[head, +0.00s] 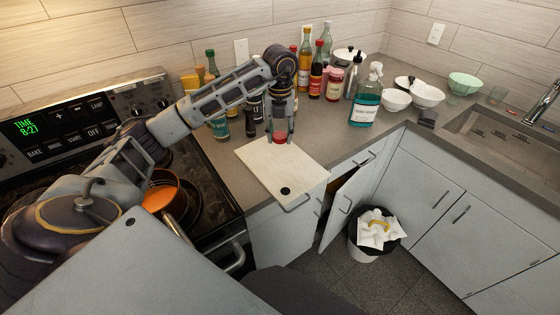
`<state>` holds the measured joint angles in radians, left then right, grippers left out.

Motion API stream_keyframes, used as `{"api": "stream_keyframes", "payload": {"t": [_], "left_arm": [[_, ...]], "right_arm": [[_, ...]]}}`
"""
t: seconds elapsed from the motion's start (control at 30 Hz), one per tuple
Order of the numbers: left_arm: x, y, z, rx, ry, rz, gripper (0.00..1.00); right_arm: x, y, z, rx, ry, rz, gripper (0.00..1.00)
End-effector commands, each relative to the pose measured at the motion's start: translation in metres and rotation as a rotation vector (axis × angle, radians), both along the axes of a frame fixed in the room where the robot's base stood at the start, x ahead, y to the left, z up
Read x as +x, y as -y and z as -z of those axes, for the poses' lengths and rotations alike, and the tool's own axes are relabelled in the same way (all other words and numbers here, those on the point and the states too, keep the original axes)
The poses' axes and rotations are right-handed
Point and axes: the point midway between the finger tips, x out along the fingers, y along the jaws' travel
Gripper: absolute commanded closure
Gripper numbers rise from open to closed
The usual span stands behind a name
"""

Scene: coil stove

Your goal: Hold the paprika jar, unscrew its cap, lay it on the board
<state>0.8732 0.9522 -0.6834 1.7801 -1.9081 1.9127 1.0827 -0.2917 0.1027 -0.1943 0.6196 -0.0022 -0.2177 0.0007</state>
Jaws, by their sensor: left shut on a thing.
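The pale cutting board (282,172) lies on the counter to the right of the stove, with a dark round hole at its near corner. My left gripper (280,133) points down over the board's back edge and is shut on a small red jar (280,138), which looks like the paprika jar. The jar is upright between the fingers, at or just above the board; I cannot tell if it touches. Its top and cap are hidden by the gripper. My right gripper is not in view.
Several bottles and jars stand behind the gripper, including a red-capped bottle (316,72) and a teal soap bottle (364,102). White bowls (428,93) and a sink are at right. An orange pan (162,192) is on the stove. The board's front is clear.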

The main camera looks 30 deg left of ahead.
Motion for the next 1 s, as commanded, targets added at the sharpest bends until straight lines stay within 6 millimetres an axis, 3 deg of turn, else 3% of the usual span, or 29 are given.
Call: {"api": "stream_keyframes", "payload": {"t": [0.17, 0.6, 1.0], "left_arm": [[0.0, 0.0, 0.009, 0.001, -0.003, -0.001, 0.88], [0.0, 0.0, 0.059, 0.0, -0.001, 0.0, 0.88], [0.0, 0.0, 0.063, 0.0, 0.0, 0.0, 0.88]], "right_arm": [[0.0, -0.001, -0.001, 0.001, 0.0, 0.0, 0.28], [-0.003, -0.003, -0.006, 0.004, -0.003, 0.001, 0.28], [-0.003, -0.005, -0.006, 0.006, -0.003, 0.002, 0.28]]}}
